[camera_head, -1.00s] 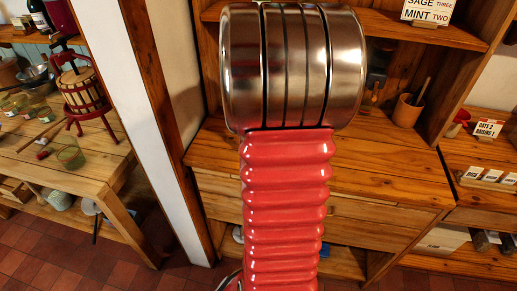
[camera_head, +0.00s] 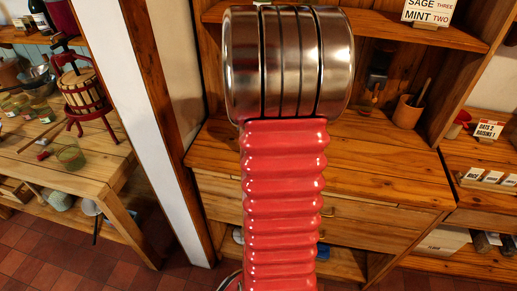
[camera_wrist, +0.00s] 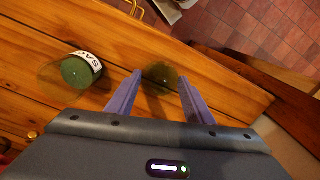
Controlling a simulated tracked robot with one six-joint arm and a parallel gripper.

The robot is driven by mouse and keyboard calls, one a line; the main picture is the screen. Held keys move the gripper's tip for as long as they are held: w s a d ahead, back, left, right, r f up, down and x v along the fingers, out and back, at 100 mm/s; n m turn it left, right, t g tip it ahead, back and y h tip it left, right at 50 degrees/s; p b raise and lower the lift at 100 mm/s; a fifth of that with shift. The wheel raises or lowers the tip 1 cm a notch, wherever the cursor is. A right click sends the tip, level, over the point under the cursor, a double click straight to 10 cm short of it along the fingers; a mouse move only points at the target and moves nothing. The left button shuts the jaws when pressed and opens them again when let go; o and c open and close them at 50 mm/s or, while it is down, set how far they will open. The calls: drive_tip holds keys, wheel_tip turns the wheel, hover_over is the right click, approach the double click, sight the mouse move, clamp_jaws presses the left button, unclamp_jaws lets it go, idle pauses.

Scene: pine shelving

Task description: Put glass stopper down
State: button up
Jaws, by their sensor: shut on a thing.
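In the wrist view, my gripper (camera_wrist: 160,77) has its two purple fingers on either side of the glass stopper (camera_wrist: 161,74), a round, see-through, greenish piece at the fingertips. The gripper is shut on it, over the wooden surface. I cannot tell whether the stopper touches the wood. A glass jar (camera_wrist: 80,71) with green contents and a white label, partly readable as "SA", is left of the fingers. In the head view, my own arm hides the gripper, stopper and this jar.
The wooden counter (camera_head: 385,160) has bare room. A wooden cup (camera_head: 408,112) stands at its back right. A shelf above holds a "SAGE THREE, MINT TWO" sign (camera_head: 428,10). A white post (camera_head: 140,110) separates it from the left table (camera_head: 85,165).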

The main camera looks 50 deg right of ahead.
drive_tip(key=o, duration=1)
drive_tip(key=shift+f, duration=0.1)
drive_tip(key=shift+o, duration=0.2)
wheel_tip(320, 180, up, 12)
idle(0.7)
